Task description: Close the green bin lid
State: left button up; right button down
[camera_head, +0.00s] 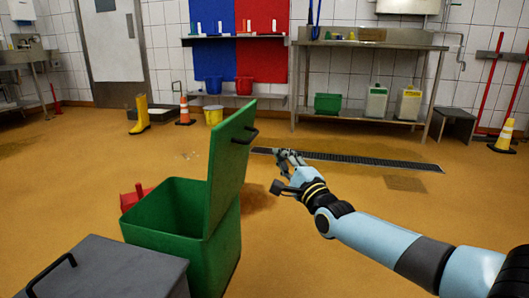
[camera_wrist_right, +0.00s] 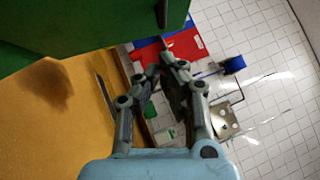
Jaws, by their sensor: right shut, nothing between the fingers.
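The green bin (camera_head: 180,222) stands on the floor left of centre in the head view. Its green lid (camera_head: 230,160) is open and stands up, leaning slightly right, with a dark handle (camera_head: 245,135) near its top. My right gripper (camera_head: 285,160) is to the right of the lid, apart from it in the picture. In the right wrist view my right gripper (camera_wrist_right: 165,68) is shut and empty, and the green lid (camera_wrist_right: 90,25) fills the upper left with its dark handle (camera_wrist_right: 161,12) above the fingertips. My left gripper is not in view.
A grey bin (camera_head: 105,268) with a dark handle stands at the front left, close to the green bin. A floor drain (camera_head: 350,160) crosses behind my right gripper. The orange floor (camera_head: 290,250) right of the bin is clear.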

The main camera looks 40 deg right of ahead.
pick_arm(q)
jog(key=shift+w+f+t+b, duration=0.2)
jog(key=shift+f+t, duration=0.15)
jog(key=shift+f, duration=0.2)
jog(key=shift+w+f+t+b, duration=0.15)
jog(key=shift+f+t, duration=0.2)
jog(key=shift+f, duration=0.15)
pick_arm(e)
jog(key=w, duration=0.1)
jog(key=w+a+r, duration=0.1)
jog(key=w, duration=0.1)
jog(key=w+a+r, duration=0.1)
jog(key=shift+w+a, duration=0.1)
jog(key=shift+w, duration=0.2)
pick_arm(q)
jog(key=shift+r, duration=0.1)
pick_arm(e)
jog(key=shift+r, duration=0.1)
